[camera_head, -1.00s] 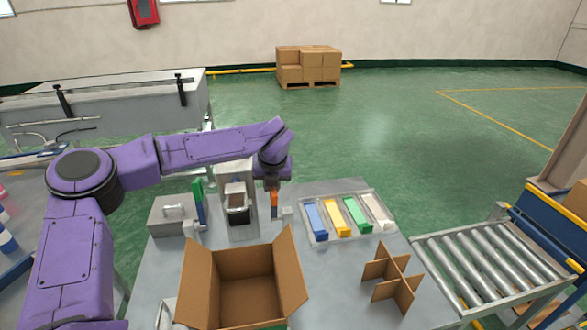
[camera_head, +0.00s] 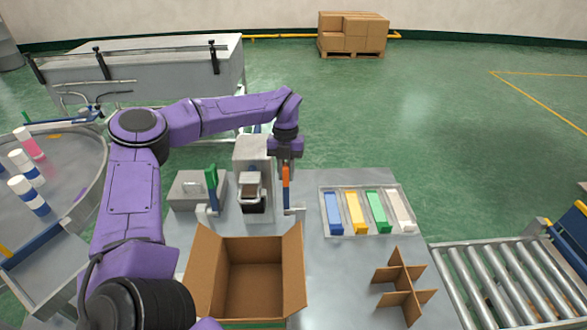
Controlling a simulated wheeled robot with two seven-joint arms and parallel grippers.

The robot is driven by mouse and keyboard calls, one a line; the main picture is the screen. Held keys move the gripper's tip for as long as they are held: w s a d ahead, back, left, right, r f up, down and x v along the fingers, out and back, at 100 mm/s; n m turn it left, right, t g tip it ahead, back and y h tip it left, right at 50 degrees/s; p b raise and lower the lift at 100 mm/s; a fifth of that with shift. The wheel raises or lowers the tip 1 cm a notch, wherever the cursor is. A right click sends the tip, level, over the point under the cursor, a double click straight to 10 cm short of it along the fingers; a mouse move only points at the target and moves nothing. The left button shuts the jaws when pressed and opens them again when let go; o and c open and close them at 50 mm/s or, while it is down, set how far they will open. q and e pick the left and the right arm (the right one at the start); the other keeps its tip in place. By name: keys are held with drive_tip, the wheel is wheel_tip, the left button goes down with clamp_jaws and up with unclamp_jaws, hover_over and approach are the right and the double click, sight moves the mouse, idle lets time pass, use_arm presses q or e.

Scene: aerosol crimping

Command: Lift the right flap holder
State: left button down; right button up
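The right flap holder, with an orange handle (camera_head: 286,178) on a blue and grey mount, stands just right of the grey crimping machine and behind the open cardboard box (camera_head: 252,282). My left gripper (camera_head: 286,155) points down directly over the top of the orange handle. The fingers are small and dark, so I cannot tell whether they touch or enclose it. The other holder, with a green handle (camera_head: 211,176), stands left of the machine. My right gripper is not in view.
The grey machine (camera_head: 252,155) stands close left of my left gripper. A tray (camera_head: 325,233) with blue, yellow, green and white pieces lies to the right. A cardboard divider (camera_head: 401,281) is in front of it, and a roller conveyor (camera_head: 505,285) at far right.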

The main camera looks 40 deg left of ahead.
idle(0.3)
use_arm(q)
drive_tip(key=c, duration=1.1)
unclamp_jaws()
drive_tip(key=shift+a+f, duration=0.1)
drive_tip(key=shift+c, duration=0.2)
drive_tip(key=shift+a, duration=0.15)
drive_tip(key=shift+w+r, duration=0.1)
drive_tip(key=shift+r, duration=0.15)
wheel_tip(320, 180, up, 10)
drive_tip(key=w+a+b, duration=0.1)
drive_tip(key=b, duration=0.2)
drive_tip(key=shift+w+a, duration=0.15)
drive_tip(key=shift+f, duration=0.15)
